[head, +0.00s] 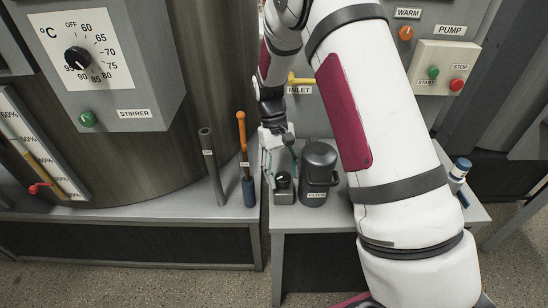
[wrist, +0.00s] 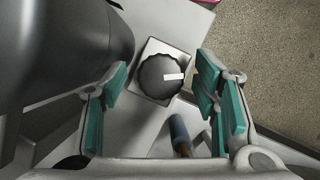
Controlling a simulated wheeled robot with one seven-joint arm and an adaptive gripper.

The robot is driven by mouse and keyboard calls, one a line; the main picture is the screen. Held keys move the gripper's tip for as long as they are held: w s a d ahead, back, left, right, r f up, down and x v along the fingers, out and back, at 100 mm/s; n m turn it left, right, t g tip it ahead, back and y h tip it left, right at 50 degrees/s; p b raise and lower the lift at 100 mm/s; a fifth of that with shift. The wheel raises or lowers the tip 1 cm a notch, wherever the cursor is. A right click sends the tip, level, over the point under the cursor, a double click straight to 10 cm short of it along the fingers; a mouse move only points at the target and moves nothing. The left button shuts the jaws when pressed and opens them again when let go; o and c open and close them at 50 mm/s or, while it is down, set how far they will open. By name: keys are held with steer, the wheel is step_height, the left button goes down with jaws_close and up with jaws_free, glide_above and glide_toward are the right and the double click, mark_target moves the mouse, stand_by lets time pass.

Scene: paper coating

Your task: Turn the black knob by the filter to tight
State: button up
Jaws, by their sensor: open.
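The black knob (head: 282,180) sits on a small grey block beside the dark grey filter canister (head: 319,165), on the low grey table. In the wrist view the round knob (wrist: 157,80) is on a square silver plate, its white pointer mark toward the right. My gripper (head: 281,168) is over the knob, pointing down. In the wrist view my gripper (wrist: 163,82) is open, its teal-padded fingers left and right of the knob with gaps on both sides. The filter (wrist: 60,45) is close by the left finger. I cannot read any markings around the knob.
A grey rod (head: 212,165) and an orange-handled tool with a blue end (head: 248,190) stand left of the knob. A blue-capped bottle (head: 459,172) stands at the table's right. The yellow inlet handle (head: 300,80) is on the panel behind.

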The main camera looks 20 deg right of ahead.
steer(key=n+h+p, duration=0.1)
steer(key=n, duration=0.1)
steer(key=n+h+p, duration=0.1)
steer(key=n, duration=0.2)
steer(key=shift+s+a+r+n+t, duration=0.2)
steer(key=shift+n+t, duration=0.1)
steer(key=n+p, duration=0.1)
steer(key=n, duration=0.1)
steer(key=n+t+h+p, duration=0.1)
steer(key=n+p, duration=0.1)
steer(key=n, duration=0.1)
steer(key=shift+s+t, duration=0.15)
steer(key=shift+t, duration=0.15)
steer(key=n+t+p, duration=0.1)
steer(key=n, duration=0.1)
steer(key=n+h+p, duration=0.1)
steer(key=n+p, duration=0.1)
steer(key=n, duration=0.1)
steer(key=shift+s+t+p, duration=0.1)
steer(key=shift+t+p, duration=0.2)
steer(key=shift+t, duration=0.1)
steer(key=n+t+p, duration=0.2)
steer(key=n+p, duration=0.2)
steer(key=n, duration=0.1)
steer(key=b+v, duration=0.2)
steer(key=v, duration=1.1)
steer(key=shift+r, duration=0.3)
steer(key=shift+d, duration=0.1)
